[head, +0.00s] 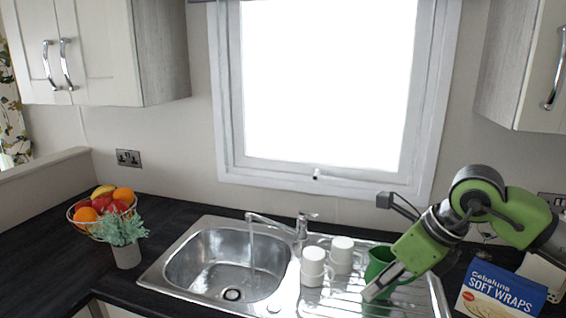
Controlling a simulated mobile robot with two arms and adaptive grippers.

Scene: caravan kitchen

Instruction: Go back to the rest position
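My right gripper (376,288) comes in from the right on its green arm and points down and left over the sink's drainboard. Its grey finger part overlaps a green mug (377,262) that stands on the drainboard. I cannot tell whether they touch, or whether the fingers are open or shut. My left gripper is not in view.
White mugs (312,266) stand on the drainboard beside the steel sink basin (205,262), where the tap (299,232) is running. A Soft Wraps box (498,292) is at the right. A fruit basket (80,226) and a potted plant (126,254) stand left. Wall cabinets (110,50) hang above.

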